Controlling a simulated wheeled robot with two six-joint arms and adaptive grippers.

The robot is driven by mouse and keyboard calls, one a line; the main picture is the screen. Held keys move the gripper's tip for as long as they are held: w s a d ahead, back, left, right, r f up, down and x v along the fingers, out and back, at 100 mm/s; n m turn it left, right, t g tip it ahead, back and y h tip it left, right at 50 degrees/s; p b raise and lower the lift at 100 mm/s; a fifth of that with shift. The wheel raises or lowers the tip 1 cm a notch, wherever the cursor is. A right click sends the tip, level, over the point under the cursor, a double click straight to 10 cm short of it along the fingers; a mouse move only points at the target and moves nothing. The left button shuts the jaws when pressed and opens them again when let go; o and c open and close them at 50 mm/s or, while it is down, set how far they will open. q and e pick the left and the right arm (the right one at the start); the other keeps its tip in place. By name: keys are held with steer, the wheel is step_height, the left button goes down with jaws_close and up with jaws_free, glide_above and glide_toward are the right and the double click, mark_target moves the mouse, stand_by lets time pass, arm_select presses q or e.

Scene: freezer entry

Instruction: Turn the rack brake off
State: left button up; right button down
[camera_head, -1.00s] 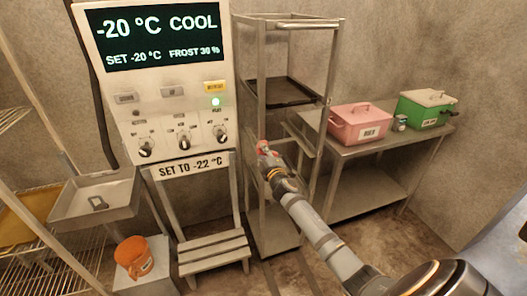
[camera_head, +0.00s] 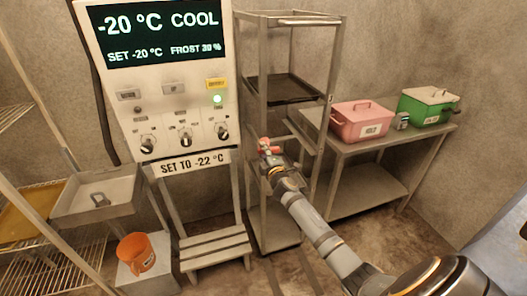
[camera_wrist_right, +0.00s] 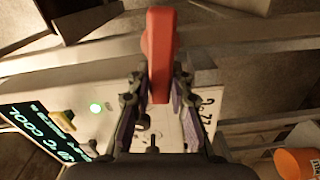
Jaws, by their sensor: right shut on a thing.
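The rack brake shows as a small red lever (camera_head: 267,146) on the front of the metal rack (camera_head: 240,60), at about half its height. My right gripper (camera_head: 272,158) is at the lever, its arm coming in from the lower right. In the right wrist view the red lever (camera_wrist_right: 160,45) stands between the two fingers of the right gripper (camera_wrist_right: 157,88), which is shut on it. The lever's pivot and any brake markings cannot be made out. My left gripper is out of view.
A control panel (camera_head: 190,100) with knobs and a display stands left of the rack. A dark tray (camera_head: 282,90) sits in the rack. A steel table (camera_head: 352,148) with a pink box (camera_head: 362,120) and a green box (camera_head: 428,105) stands to the right. A slatted step (camera_head: 212,248) is below the panel.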

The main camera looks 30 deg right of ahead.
steer(key=shift+f, duration=0.1)
steer(key=c, duration=1.2)
jaws_free()
steer(key=shift+s, duration=0.1)
steer(key=v, duration=1.2)
